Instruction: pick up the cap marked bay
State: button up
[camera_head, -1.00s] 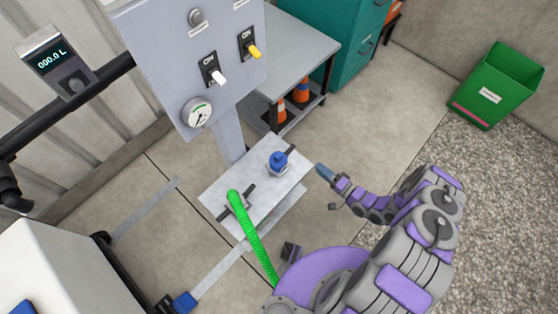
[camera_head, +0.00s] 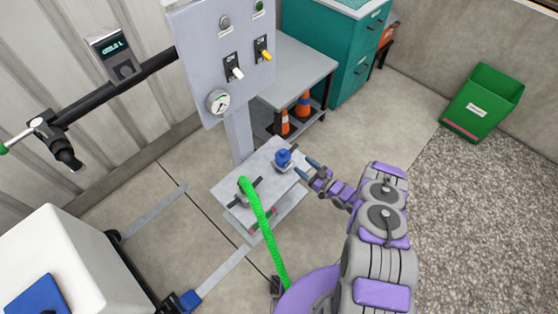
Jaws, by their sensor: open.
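A blue cap (camera_head: 283,157) sits on a fitting near the far right part of the small grey shelf (camera_head: 236,206) on the panel's post. No bay marking on it is legible at this size. My gripper (camera_head: 307,170) is open, just right of the blue cap and close to it, with its fingers pointing toward it. I cannot tell whether a finger touches the cap. A green hose (camera_head: 263,224) rises to a second fitting on the shelf's left part.
A grey control panel (camera_head: 214,60) with switches and a gauge stands behind the shelf. A grey table (camera_head: 300,70), teal cabinet (camera_head: 345,60) and green bin (camera_head: 482,105) stand further back.

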aim_at(285, 153)
jog(key=b+x, duration=0.2)
jog(key=x, duration=0.6)
jog(key=shift+w, duration=0.15)
jog(key=x, duration=0.1)
jog(key=b+x, duration=0.1)
jog(key=x, duration=0.1)
jog(key=b+x, duration=0.1)
jog(key=shift+s+a+f, duration=0.2)
jog(key=shift+a, duration=0.2)
jog(key=shift+w+a, duration=0.35)
jog(key=shift+a, duration=0.1)
jog(key=shift+r, duration=0.1)
jog(key=shift+c, duration=0.3)
grip_shut()
jog(key=shift+r, duration=0.15)
notch_tip(285, 153, up, 10)
jog(key=p, duration=0.2)
jog(key=shift+p, duration=0.3)
